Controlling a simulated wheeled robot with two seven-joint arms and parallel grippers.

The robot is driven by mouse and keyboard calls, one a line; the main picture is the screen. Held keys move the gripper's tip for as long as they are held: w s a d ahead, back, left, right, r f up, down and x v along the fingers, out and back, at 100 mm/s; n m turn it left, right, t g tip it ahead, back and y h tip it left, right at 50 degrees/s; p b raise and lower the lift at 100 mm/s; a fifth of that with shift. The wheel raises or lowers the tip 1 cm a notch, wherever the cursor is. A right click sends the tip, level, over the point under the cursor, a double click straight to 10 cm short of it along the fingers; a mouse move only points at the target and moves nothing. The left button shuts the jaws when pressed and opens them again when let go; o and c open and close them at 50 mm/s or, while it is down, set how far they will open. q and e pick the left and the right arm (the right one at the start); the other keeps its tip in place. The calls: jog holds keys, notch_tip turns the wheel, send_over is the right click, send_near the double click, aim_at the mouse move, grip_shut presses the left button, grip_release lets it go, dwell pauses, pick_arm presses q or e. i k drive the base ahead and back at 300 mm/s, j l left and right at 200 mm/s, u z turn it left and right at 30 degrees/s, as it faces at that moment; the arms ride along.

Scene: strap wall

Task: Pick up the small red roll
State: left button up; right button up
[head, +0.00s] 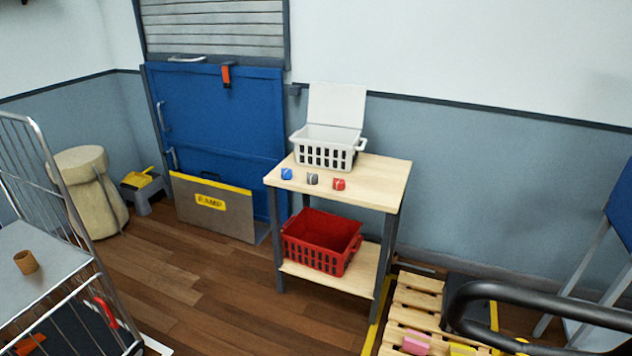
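The small red roll (338,184) sits on the top of a light wooden table (375,185), near its front edge. A grey roll (312,179) and a blue roll (286,174) are in a row to its left, with gaps between them. Neither of my grippers shows in the head view. Nothing touches the red roll, and nothing hides it.
A white basket (325,152) stands behind the rolls. A red crate (318,250) is on the table's lower shelf. A wire cage trolley (90,225) stands at left. A wooden pallet (415,300) and a black curved bar (540,300) are at right.

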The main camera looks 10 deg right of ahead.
aim_at(338, 184)
jog(key=i+j, duration=0.85)
jog(key=i+l, duration=0.2)
jog(key=i, duration=0.25)
jog(key=i+l, duration=0.15)
jog(key=i, duration=0.25)
jog(key=i+l, duration=0.2)
jog(key=i, duration=0.25)
jog(key=i+l, duration=0.35)
